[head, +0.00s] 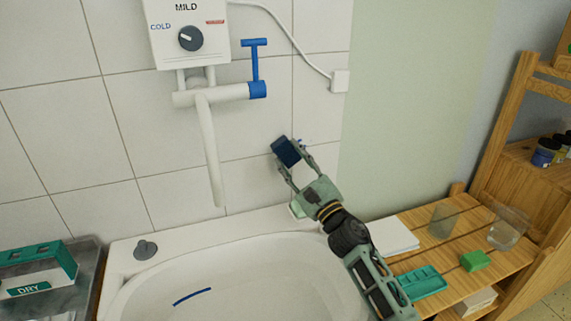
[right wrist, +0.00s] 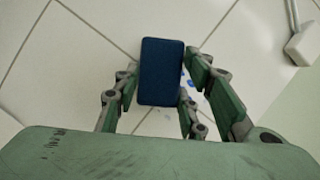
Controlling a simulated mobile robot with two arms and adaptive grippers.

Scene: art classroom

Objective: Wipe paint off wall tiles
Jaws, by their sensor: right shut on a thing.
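My right gripper (head: 295,160) is shut on a dark blue sponge-like block (head: 286,151) in front of the white wall tiles (head: 255,135), right of the tap. In the right wrist view the block (right wrist: 161,72) sits between the two green fingers. Small blue paint marks (right wrist: 190,84) show on the tiles just right of the block, partly hidden by the finger. In the head view a bit of blue also shows beside the block. I cannot tell whether the block touches the tiles. My left gripper is not in view.
A white basin (head: 240,270) lies below, with a thin blue streak (head: 192,296) inside. The tap (head: 209,150) and blue lever (head: 256,65) jut out left of my gripper. A wooden shelf (head: 440,254) at right holds a green block (head: 475,261) and glasses. A "DRY" box (head: 40,272) stands left.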

